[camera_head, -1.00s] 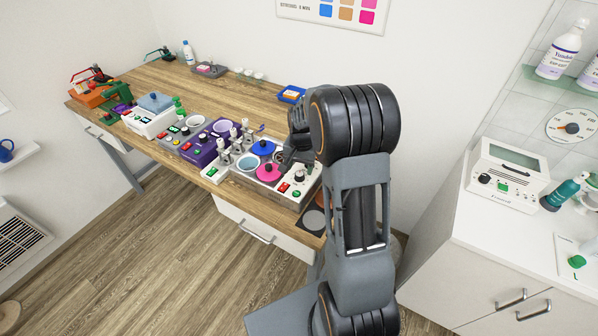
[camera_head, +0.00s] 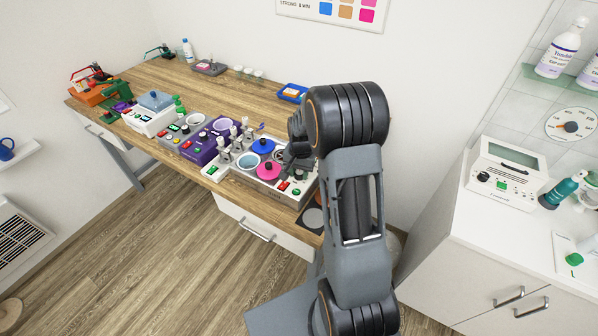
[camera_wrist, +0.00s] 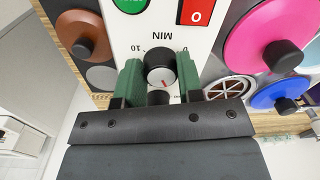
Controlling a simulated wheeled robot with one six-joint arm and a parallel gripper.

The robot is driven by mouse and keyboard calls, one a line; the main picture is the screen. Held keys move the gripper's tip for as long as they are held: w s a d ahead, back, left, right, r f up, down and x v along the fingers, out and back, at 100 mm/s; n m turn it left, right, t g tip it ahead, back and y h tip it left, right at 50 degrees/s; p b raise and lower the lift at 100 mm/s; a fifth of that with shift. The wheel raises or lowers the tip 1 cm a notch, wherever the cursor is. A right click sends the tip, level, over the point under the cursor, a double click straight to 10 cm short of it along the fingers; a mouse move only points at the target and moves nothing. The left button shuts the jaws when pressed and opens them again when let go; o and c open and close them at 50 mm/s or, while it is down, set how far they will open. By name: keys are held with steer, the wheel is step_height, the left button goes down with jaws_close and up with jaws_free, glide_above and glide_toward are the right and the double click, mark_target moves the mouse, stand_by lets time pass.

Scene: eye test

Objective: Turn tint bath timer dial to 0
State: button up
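The tint bath timer dial (camera_wrist: 160,72) is a black knob with a light face and a short red mark. It stands on a white panel with "MIN", "10" to its left and a partly covered "0" to its right. My gripper (camera_wrist: 161,80) has green fingers on both sides of the dial, close against it, and appears shut on it. The red mark lies toward the lower right of the face. In the head view my gripper (camera_head: 299,160) is down at the right end of the white bath unit (camera_head: 222,181) and hides the dial.
A red button (camera_wrist: 197,12) and a green button (camera_wrist: 131,3) sit close to the dial. Pink (camera_wrist: 262,38) and blue (camera_wrist: 275,92) lids with black knobs are to the right, a brown lid (camera_wrist: 77,30) to the left. Other devices line the wooden bench (camera_head: 160,75).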

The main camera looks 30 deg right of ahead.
steer(key=shift+a, duration=0.1)
steer(key=c, duration=0.4)
steer(key=shift+n, duration=0.3)
steer(key=n+b, duration=0.2)
steer(key=n, duration=0.1)
steer(key=shift+f+n, duration=0.1)
steer(key=shift+n, duration=0.2)
steer(key=n+b, duration=0.1)
steer(key=n, duration=0.1)
steer(key=n+b, duration=0.1)
steer(key=n, duration=0.2)
steer(key=shift+d+n, duration=0.2)
steer(key=shift+n, duration=0.1)
steer(key=n+b, duration=0.1)
steer(key=n, duration=0.4)
steer(key=shift+b, duration=0.3)
steer(key=shift+n+g+b, duration=0.3)
steer(key=shift+n+b, duration=0.05)
steer(key=shift+n, duration=2.05)
